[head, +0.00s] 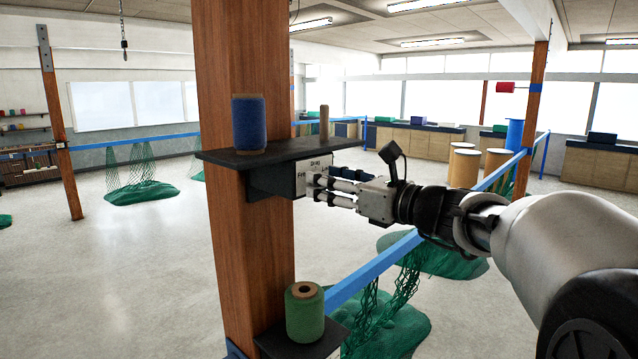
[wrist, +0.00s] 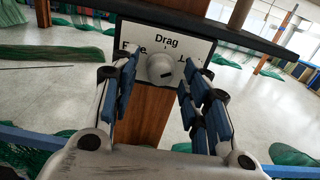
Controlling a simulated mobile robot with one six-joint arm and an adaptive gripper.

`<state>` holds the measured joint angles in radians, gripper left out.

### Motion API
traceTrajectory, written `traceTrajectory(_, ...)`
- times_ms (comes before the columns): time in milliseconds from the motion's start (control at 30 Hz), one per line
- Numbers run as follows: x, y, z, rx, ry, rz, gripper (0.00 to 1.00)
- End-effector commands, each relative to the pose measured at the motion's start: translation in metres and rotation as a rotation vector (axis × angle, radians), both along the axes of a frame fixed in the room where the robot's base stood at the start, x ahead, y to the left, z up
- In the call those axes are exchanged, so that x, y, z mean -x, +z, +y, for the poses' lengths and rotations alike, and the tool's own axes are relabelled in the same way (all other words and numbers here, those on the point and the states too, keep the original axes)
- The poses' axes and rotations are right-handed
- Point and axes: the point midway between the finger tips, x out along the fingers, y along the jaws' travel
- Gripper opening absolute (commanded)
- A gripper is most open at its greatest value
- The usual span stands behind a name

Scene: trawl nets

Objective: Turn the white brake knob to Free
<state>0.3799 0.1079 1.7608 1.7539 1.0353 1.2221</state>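The white brake knob (wrist: 160,67) sits on a white label plate (wrist: 192,48) in the wrist view. "Drag" is printed above it and "Free" to the left, partly covered by a finger. The right label is mostly hidden. A short dark mark shows low on the knob; I cannot tell which label it points to. My gripper (wrist: 159,76) is open, with blue-padded fingers on either side of the knob and a visible gap on both sides. In the head view, my gripper (head: 318,188) is at the plate (head: 302,177); the knob is hidden there.
The plate is under a dark shelf (head: 275,156) on a wooden post (head: 235,220). A blue spool (head: 248,124) and a wooden peg (head: 324,121) stand on the shelf. A green spool (head: 304,312) stands on a lower shelf. A blue rail (head: 375,268) runs below my arm.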

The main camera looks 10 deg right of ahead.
Motion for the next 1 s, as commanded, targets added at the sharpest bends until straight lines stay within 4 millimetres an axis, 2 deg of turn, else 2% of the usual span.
traceTrajectory(67,0.0002,-0.0001,-0.0001,0.000,0.000,0.000,0.37)
traceTrajectory(600,0.0003,0.0000,-0.0001,0.000,0.000,0.000,0.01)
traceTrajectory(1000,0.0003,-0.0019,-0.0003,0.047,0.000,-0.035,0.00)
